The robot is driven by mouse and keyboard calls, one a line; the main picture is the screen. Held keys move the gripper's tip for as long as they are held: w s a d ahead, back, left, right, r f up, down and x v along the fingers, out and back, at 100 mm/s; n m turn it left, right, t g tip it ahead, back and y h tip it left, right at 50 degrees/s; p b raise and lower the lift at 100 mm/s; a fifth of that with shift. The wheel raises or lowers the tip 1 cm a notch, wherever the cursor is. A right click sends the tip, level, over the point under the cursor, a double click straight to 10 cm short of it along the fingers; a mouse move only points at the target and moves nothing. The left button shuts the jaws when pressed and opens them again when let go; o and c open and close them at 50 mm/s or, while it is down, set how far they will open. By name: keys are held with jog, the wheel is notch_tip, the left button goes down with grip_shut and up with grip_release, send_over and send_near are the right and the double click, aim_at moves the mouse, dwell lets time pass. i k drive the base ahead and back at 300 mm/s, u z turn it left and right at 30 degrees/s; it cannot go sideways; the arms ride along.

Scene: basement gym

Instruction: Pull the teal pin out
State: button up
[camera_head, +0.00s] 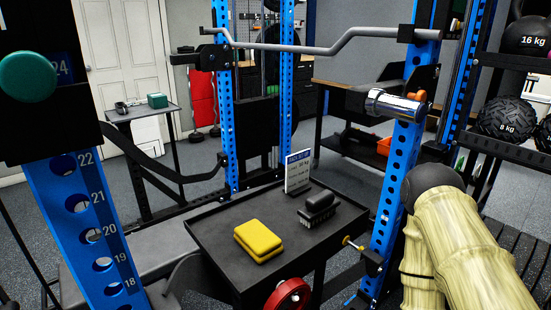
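The teal pin shows as a round teal knob (27,77) at the upper left edge. It sits against a black block (45,125) around the near blue upright (85,215), just above the hole marked 22. The number 24 shows beside the knob. Only the knob's front shows; any shaft behind it is hidden. My gripper is not in view. Pale, wood-patterned links with a dark joint at the lower right look like my arm, well apart from the knob.
A bent grey bar (330,47) spans the rack. Medicine balls (505,117) stand right.

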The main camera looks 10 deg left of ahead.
aim_at(26, 77)
jog(key=z, duration=0.6)
jog(key=k, duration=1.3)
jog(key=u, duration=0.35)
